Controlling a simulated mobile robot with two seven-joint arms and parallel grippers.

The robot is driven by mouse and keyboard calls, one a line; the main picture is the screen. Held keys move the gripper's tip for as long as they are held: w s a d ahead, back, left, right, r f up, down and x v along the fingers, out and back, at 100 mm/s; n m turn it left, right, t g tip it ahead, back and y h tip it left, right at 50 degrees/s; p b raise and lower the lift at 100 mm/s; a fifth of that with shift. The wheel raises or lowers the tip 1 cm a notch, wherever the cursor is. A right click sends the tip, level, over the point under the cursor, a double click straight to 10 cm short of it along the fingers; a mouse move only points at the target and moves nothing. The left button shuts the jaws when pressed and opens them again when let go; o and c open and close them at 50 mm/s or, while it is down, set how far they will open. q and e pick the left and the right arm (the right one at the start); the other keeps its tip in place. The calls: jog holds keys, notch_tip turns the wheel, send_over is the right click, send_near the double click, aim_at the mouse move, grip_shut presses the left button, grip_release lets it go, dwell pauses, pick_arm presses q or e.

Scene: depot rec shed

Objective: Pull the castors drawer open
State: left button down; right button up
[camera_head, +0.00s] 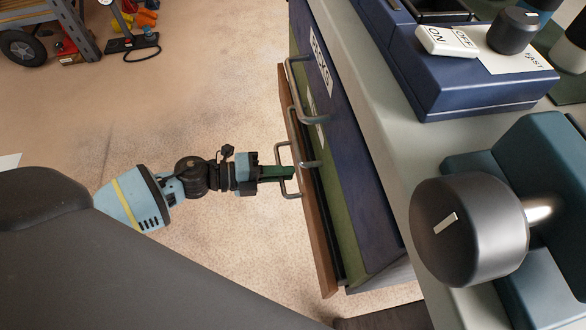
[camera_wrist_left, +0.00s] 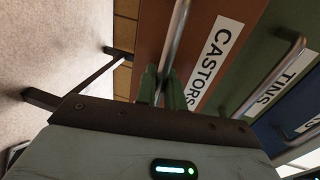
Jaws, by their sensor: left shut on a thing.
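The castors drawer (camera_head: 309,205) has a brown front, seen nearly edge-on from above in the head view. Its front stands out from the cabinet, with a dark narrow gap behind it. In the left wrist view the brown front (camera_wrist_left: 199,28) carries a white CASTORS label (camera_wrist_left: 215,62). My left gripper (camera_head: 284,173) reaches in from the left and is shut on the drawer's grey bar handle (camera_head: 290,190). The handle (camera_wrist_left: 176,42) also shows between the green fingers (camera_wrist_left: 162,88) in the wrist view. My right gripper is not in view.
A green drawer labelled TINS (camera_wrist_left: 285,75) and a blue drawer (camera_head: 345,130) adjoin it, with their own bar handles. The worktop (camera_head: 400,165) holds a blue switch box (camera_head: 470,85) and a machine with a dark knob (camera_head: 465,230). The floor (camera_head: 200,110) left of the drawers is clear.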

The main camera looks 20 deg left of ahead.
pick_arm(q)
jog(key=f+v, duration=0.2)
jog(key=v, duration=0.8)
jog(key=f+p+v, duration=0.1)
jog(key=f+v, duration=0.1)
jog(key=v, duration=0.8)
jog(key=shift+s+a, duration=0.3)
jog(key=shift+a, duration=0.35)
jog(key=c, duration=1.6)
grip_release()
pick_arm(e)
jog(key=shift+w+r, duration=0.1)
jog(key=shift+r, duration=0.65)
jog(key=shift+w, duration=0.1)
pick_arm(q)
jog(key=p+v, duration=0.1)
jog(key=v, duration=0.6)
jog(key=shift+s+a+r+p, duration=0.1)
jog(key=shift+s+a+p, duration=0.15)
jog(key=shift+a+p, duration=0.05)
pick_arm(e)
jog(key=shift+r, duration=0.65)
